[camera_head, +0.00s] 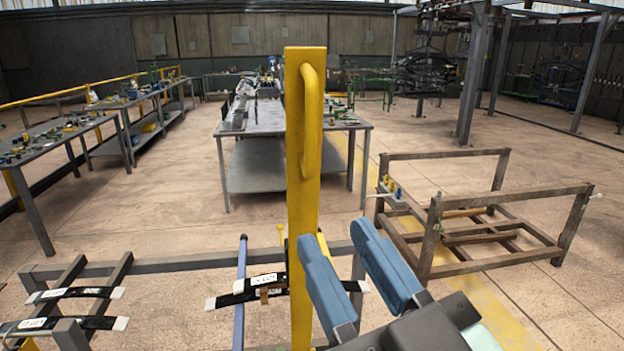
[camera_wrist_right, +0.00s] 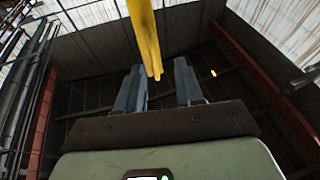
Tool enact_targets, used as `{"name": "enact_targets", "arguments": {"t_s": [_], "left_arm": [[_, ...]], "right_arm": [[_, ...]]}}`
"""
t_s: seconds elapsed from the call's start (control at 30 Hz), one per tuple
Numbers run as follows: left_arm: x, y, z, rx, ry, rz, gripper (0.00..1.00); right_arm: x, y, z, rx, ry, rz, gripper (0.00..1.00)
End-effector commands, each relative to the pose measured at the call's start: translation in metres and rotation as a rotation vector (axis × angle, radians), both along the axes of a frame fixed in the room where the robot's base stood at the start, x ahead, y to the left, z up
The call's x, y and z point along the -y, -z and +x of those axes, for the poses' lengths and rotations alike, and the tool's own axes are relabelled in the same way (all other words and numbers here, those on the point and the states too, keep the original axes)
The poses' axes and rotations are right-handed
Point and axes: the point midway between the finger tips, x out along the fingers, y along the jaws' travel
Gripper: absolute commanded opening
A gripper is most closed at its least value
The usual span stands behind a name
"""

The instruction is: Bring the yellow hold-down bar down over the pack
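The yellow hold-down bar (camera_head: 302,215) stands upright in the middle of the head view, with a yellow loop handle (camera_head: 312,110) on its upper part. The pack (camera_head: 258,288), dark leaf springs with white ends, lies low behind the bar, which hides part of it. My right gripper (camera_head: 336,234) has two blue fingers spread apart and empty, just right of the bar and below the handle. In the right wrist view a yellow piece (camera_wrist_right: 145,35) reaches down from the top to between the finger tips; its depth is unclear. My left gripper is not in view.
A grey rack rail (camera_head: 170,264) runs beside the pack, with more leaf springs (camera_head: 75,292) at the left. A brown metal frame (camera_head: 500,262) is at the right. A grey worktable (camera_head: 265,178) stands behind.

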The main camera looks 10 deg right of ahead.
Motion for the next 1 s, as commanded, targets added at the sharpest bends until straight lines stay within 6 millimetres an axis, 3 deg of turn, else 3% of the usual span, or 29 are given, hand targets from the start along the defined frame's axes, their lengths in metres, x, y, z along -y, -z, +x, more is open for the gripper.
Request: {"name": "enact_targets", "arguments": {"t_s": [0.1,0.23,0.7,1.0], "left_arm": [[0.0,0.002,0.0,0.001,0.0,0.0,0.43],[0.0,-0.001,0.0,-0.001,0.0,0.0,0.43],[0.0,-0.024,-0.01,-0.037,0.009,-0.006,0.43],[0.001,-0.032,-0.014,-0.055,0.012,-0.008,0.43]], "right_arm": [[0.015,-0.02,-0.019,0.066,0.012,0.05,0.37],[0.016,-0.028,-0.014,0.075,0.015,0.06,0.37],[-0.002,-0.063,0.07,0.072,0.015,0.055,0.37],[-0.008,-0.074,0.098,0.072,0.014,0.055,0.37]]}}
